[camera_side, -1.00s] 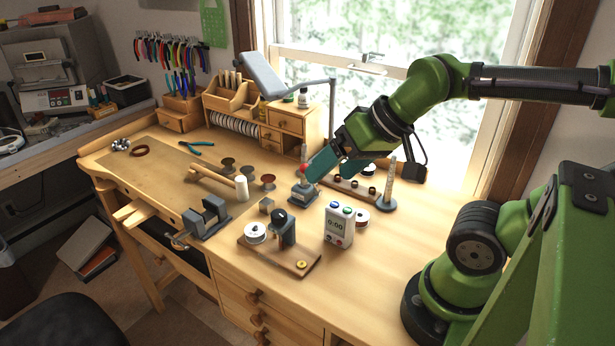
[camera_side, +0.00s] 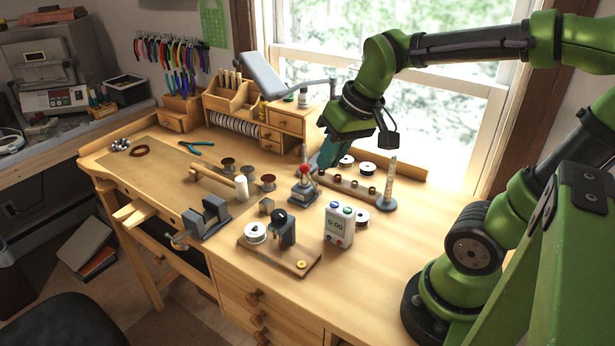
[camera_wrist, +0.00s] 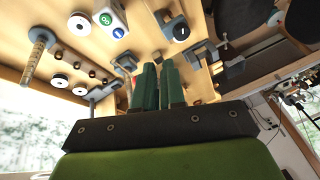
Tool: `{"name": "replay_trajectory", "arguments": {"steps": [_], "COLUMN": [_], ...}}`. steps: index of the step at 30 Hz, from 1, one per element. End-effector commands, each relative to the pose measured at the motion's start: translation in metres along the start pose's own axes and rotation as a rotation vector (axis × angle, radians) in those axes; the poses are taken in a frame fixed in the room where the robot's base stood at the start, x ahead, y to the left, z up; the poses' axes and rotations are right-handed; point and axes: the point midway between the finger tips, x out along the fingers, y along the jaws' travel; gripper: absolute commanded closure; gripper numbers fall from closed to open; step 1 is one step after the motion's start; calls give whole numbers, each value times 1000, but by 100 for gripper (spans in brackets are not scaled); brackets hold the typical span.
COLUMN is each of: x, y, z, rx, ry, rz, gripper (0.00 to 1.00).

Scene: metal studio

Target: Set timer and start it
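The white timer (camera_side: 339,225) stands upright on the bench to the right of the small wooden board. Its display reads 0:00. It has blue and green buttons on top and small buttons low on its front. In the wrist view the timer (camera_wrist: 112,20) is at the top, left of centre, with its green and blue buttons facing the camera. My gripper (camera_side: 324,165) is above the bench, behind the timer and apart from it. Its teal fingers (camera_wrist: 159,66) lie close together in the wrist view, with nothing visible between them.
A grey device with a red top (camera_side: 303,185) stands just below and left of my gripper. The wooden board (camera_side: 290,258) is left of the timer.

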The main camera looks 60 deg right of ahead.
Motion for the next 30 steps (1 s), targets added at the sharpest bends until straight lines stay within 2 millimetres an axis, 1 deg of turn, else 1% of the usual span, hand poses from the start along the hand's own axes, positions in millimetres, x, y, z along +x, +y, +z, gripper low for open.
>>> {"name": "replay_trajectory", "arguments": {"steps": [1, 3, 6, 9, 12, 16, 26, 30], "x": [4, 5, 5, 0, -9, -11, -10, -1], "y": [8, 20, 35, 45, 46, 45, 45, 47], "z": [-10, -21, -34, -41, -42, -37, -37, -33], "rx": [-24, -76, -154, -234, -296, -330, -336, -335], "ry": [-53, -126, -229, -309, -344, -369, -368, -371], "rz": [35, 77, 123, 147, 148, 138, 136, 136], "gripper": [98, 100, 100, 100, 100, 100, 100, 100]}}
